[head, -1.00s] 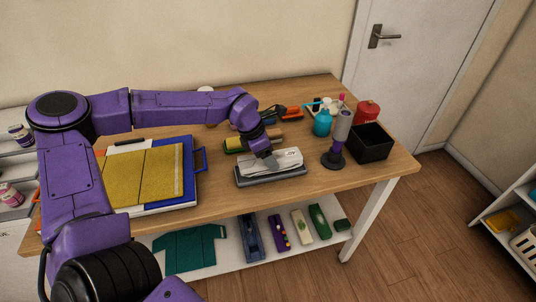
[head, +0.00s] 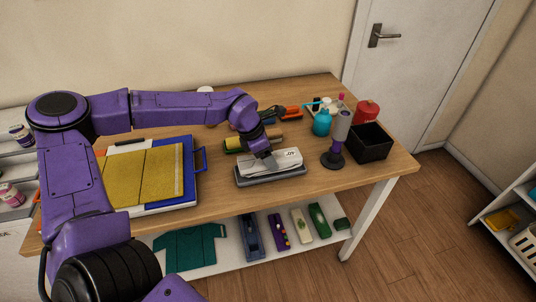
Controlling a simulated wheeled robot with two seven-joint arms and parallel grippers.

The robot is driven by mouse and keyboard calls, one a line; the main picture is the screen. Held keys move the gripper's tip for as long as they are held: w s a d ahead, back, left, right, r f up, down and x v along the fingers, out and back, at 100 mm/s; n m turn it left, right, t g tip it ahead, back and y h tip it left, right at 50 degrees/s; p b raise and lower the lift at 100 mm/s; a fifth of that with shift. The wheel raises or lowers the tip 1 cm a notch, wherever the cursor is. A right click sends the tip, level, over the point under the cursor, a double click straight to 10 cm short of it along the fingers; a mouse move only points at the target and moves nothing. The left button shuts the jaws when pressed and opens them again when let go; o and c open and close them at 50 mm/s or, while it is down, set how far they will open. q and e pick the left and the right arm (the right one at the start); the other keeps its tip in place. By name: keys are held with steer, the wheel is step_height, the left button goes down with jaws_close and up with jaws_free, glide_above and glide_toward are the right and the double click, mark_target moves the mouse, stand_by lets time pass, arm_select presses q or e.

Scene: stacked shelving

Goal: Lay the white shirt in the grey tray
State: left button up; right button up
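The white shirt (head: 287,160) is a folded bundle with dark lettering on its right part. It lies in or just over the grey tray (head: 272,178), whose dark grey front edge shows below it. The tray sits on the wooden table. My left gripper (head: 270,161) points down at the left part of the shirt, at or touching it. The fingers are small and partly hidden by the wrist, so I cannot tell whether they are open or shut. My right gripper is not in view.
A yellow folded cloth on a blue board (head: 188,170) lies to the left. A purple-and-grey upright tool (head: 338,138), a black open box (head: 371,143) and a teal bottle (head: 321,123) stand to the right. The table's front right is clear.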

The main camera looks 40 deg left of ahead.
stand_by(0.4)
arm_select(q)
steer(key=o, duration=1.3)
steer(key=shift+r+p, duration=3.85)
steer(key=shift+r, duration=0.25)
steer(key=shift+a+f, duration=0.1)
